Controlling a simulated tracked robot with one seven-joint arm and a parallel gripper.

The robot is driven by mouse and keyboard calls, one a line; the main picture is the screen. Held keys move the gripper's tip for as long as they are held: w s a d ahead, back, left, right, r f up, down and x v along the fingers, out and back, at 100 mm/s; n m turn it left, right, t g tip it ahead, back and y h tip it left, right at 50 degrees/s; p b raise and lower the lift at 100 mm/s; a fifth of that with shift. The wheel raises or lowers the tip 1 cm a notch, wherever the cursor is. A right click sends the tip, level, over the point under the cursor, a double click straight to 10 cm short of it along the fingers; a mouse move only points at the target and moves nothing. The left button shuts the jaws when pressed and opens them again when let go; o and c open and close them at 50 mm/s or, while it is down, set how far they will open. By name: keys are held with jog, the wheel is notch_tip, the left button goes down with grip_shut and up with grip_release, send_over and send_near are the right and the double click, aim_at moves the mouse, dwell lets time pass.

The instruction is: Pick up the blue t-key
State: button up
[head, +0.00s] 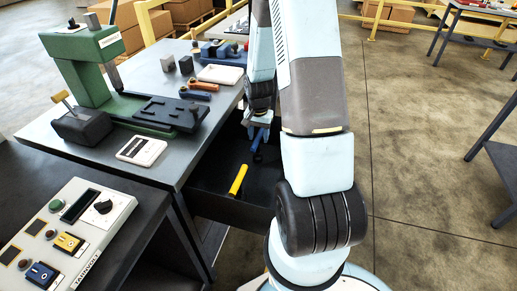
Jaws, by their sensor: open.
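The blue t-key (259,139) shows as a short blue bar with a dark end below it, in the dark open drawer (212,205) beside the grey table. My gripper (257,121) is open and points down, right at the upper end of the blue t-key. Whether its fingers are around the key or only above it I cannot tell. My arm hides the right part of the drawer. A yellow-handled key (238,180) lies in the drawer nearer to the camera.
The grey table (180,165) left of the drawer bears a green press (85,65), a white meter (141,150) and small blocks. A control panel (75,235) stands front left. The floor to the right is clear up to another table.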

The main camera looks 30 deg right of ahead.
send_over(258, 156)
jog(key=shift+w+d+f, duration=0.1)
jog(key=shift+w+f, duration=0.1)
jog(key=shift+f, duration=1.15)
jog(key=shift+w+f, duration=0.2)
jog(key=shift+f, duration=1.1)
jog(key=shift+c, duration=0.5)
grip_shut()
